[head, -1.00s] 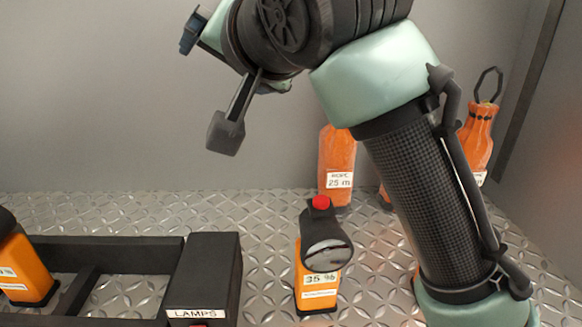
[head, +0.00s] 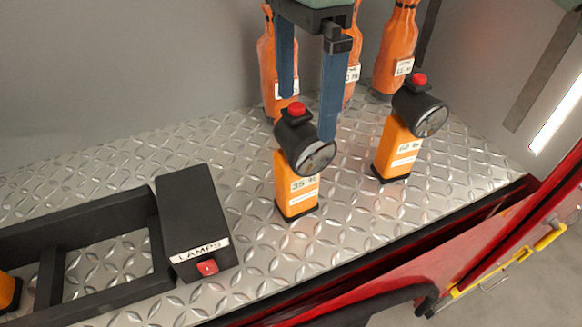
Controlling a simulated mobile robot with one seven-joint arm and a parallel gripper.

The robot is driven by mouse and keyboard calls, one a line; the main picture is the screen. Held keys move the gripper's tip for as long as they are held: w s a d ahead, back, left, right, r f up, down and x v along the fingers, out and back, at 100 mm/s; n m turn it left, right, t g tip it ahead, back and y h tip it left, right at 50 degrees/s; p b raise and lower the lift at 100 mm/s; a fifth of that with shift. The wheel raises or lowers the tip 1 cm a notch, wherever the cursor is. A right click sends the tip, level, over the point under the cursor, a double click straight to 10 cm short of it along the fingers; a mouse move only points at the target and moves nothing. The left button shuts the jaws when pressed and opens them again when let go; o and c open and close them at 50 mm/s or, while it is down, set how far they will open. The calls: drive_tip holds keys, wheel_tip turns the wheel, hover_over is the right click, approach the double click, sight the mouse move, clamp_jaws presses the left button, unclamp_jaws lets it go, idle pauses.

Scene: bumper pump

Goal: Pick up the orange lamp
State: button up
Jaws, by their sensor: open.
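Two orange lamps with black heads and red buttons stand upright on the metal deck. The nearer lamp (head: 297,180), labelled 35 %, is in the middle of the head view. The other lamp (head: 397,145) stands to its right and farther back, with a label I cannot read surely. Part of a further orange body (head: 8,291) shows at the left edge. My gripper (head: 308,118) is open, its two blue fingers pointing down at the nearer lamp's head. The left finger's tip is partly behind the lamp's top; I cannot tell whether it touches.
A black rack (head: 90,222) and a black box labelled LAMPS (head: 195,205) with a red button (head: 207,267) lie to the left. Several orange bottles (head: 398,45) stand at the back. The deck's front edge borders a red panel (head: 470,245).

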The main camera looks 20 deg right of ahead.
sight(301, 175)
wheel_tip(301, 175, down, 8)
drive_tip(key=shift+r+p, duration=0.1)
drive_tip(key=shift+p, duration=0.55)
drive_tip(key=shift+a, duration=0.1)
drive_tip(key=shift+c, duration=0.3)
drive_tip(key=shift+r, duration=0.1)
clamp_jaws()
